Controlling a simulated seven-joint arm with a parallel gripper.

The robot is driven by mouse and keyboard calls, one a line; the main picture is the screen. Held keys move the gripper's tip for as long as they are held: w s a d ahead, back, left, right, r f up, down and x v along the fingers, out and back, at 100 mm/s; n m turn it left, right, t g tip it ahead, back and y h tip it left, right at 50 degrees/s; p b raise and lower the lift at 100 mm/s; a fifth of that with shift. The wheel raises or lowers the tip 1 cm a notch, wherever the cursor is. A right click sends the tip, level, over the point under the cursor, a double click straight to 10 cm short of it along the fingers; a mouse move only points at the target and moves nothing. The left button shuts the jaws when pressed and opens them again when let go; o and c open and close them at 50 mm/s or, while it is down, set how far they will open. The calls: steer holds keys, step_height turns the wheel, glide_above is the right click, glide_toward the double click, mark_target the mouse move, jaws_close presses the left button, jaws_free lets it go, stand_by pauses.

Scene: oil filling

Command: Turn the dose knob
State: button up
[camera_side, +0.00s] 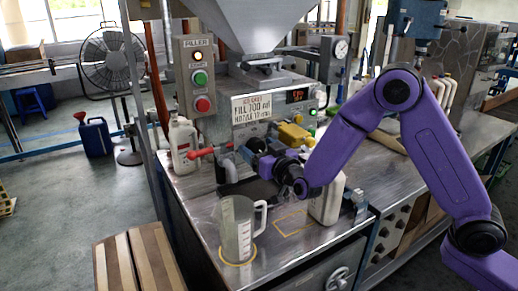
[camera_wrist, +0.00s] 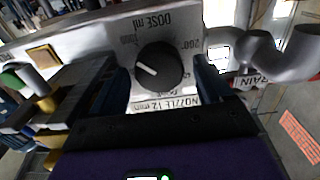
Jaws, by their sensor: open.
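The black dose knob (camera_wrist: 172,62) stands out from a pale dial plate in the wrist view, under the lettering "DOSE ml". Its white pointer line points up and left in that picture. "200" shows on the right of the dial; the other marks are hard to read. My gripper (camera_wrist: 164,88) is open, with one finger on each side of the knob; I cannot tell whether they touch it. In the side view my gripper (camera_side: 248,147) is at the front of the filler, and the knob is hidden. A card (camera_side: 252,107) there reads "FILL 100 ml".
A clear jug (camera_side: 237,235) stands on a yellow-ringed spot at the bench's front. A white bottle (camera_side: 328,198) is right of it. A red-handled lever (camera_side: 202,152) and grey pipe lie left of my gripper. A yellow part (camera_side: 294,136) sits close behind my wrist.

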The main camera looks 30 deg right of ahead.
steer(key=shift+w, duration=0.1)
steer(key=c, duration=1)
steer(key=shift+n, duration=0.4)
steer(key=n, duration=0.3)
steer(key=shift+a+n, duration=0.1)
steer(key=shift+n, duration=0.3)
steer(key=n, duration=0.4)
steer(key=shift+a+f+n, duration=0.1)
steer(key=shift+n, duration=0.2)
steer(key=n, duration=0.4)
steer(key=shift+f, duration=0.1)
steer(key=shift+f+n, duration=0.1)
steer(key=shift+n, duration=2.1)
steer(key=shift+a, duration=0.1)
